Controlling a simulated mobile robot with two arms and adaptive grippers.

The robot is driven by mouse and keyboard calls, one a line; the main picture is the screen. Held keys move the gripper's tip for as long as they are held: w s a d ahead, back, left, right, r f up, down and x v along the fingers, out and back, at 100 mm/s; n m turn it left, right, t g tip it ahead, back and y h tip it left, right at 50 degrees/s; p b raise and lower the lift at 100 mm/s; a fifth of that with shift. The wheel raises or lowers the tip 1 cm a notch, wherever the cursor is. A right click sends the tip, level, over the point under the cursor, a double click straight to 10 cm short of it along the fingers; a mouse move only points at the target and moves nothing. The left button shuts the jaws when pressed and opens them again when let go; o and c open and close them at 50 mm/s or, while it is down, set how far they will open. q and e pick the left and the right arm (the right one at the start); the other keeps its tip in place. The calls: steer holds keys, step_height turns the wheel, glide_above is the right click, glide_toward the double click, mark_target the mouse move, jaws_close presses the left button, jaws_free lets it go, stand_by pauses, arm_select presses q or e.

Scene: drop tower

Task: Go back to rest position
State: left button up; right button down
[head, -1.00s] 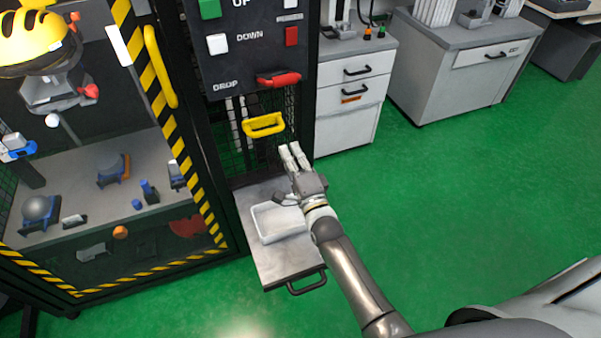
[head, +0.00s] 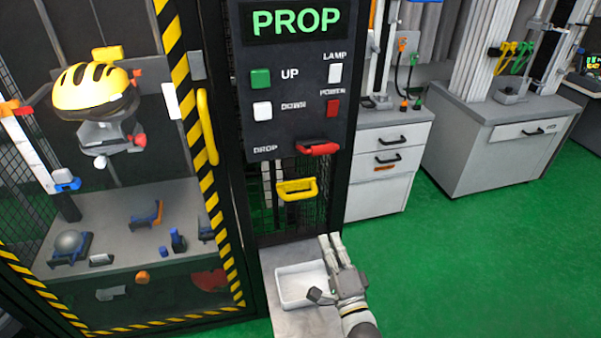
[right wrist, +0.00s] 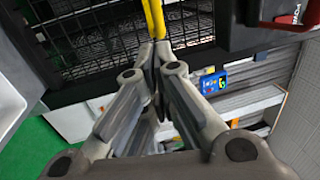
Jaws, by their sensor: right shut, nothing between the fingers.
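My right gripper (head: 328,242) is above the right side of the pull-out shelf (head: 290,322), close to a white tray (head: 292,288). Its fingers are shut and empty. In the right wrist view the fingertips (right wrist: 160,45) meet in front of a black mesh, with a yellow bar beyond them. A small dark part shows over the tray's right edge; I cannot tell whether it is the gripper's own. My left gripper is in no view.
The control panel (head: 297,90) reads PROP and has a red handle (head: 318,148). A yellow handle (head: 297,189) is below it. The striped tower frame (head: 205,160) with a yellow helmet (head: 95,88) stands left. Drawer cabinets (head: 385,170) stand right. Green floor (head: 470,250) is free.

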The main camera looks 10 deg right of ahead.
steer(key=s+f+n+g+y, duration=0.1)
steer(key=s+f+n+g, duration=0.6)
steer(key=s+n+g, duration=0.3)
steer(key=s+d+n+g+h, duration=0.25)
steer(key=s+n+g, duration=0.5)
steer(key=s, duration=0.95)
step_height(320, 180, down, 25)
steer(key=s+n, duration=0.2)
steer(key=s+d+f+g, duration=0.1)
steer(key=s+d+f, duration=0.2)
steer(key=s+f, duration=1.3)
steer(key=shift+s+f+g+y+p, duration=0.25)
steer(key=shift+s+g+y+p, duration=0.1)
steer(key=shift+s, duration=0.15)
